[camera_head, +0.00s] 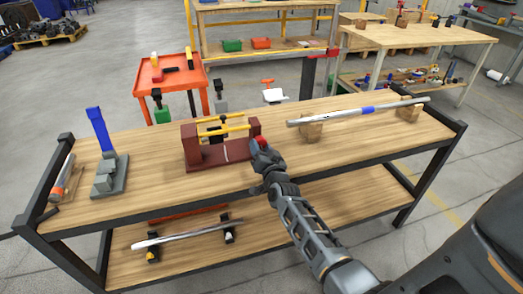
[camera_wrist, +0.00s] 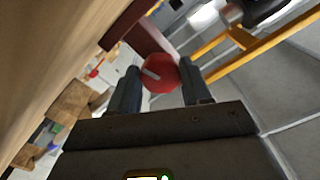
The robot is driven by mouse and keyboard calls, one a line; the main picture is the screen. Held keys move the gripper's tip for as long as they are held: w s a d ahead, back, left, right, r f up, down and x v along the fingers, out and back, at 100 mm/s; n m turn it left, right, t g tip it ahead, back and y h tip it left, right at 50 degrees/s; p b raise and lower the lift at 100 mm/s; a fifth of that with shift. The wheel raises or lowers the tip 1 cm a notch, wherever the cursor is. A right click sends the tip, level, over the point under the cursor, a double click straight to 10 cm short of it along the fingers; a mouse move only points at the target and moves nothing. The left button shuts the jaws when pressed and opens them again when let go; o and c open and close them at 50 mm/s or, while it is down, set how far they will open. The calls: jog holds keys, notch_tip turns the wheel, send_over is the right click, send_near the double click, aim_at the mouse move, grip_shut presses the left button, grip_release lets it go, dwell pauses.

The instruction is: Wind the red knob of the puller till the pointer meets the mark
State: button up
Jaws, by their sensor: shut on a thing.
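The puller is a dark red frame (camera_head: 204,158) with yellow rods (camera_head: 222,130), standing on the wooden bench top. Its red knob (camera_head: 260,142) is at the right end, partly hidden by my gripper (camera_head: 262,153). In the wrist view the red knob (camera_wrist: 163,74) sits between my two fingers (camera_wrist: 160,88), with a pale bar on its face. My gripper is shut on the knob. A pale line shows on the base of the frame; the pointer is too small to tell, so its distance from the mark cannot be read.
On the bench, a grey stand with a blue lever (camera_head: 99,130) is at the left. A long metal bar (camera_head: 350,115) rests on wooden blocks at the right. An orange tool cart (camera_head: 157,75) stands behind. Bare bench top lies between puller and stand.

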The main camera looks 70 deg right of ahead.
jog(key=shift+m, duration=1.1)
jog(key=o, duration=1.1)
jog(key=shift+c, duration=0.2)
jog(key=shift+v, duration=3.95)
jog(key=shift+a, duration=0.1)
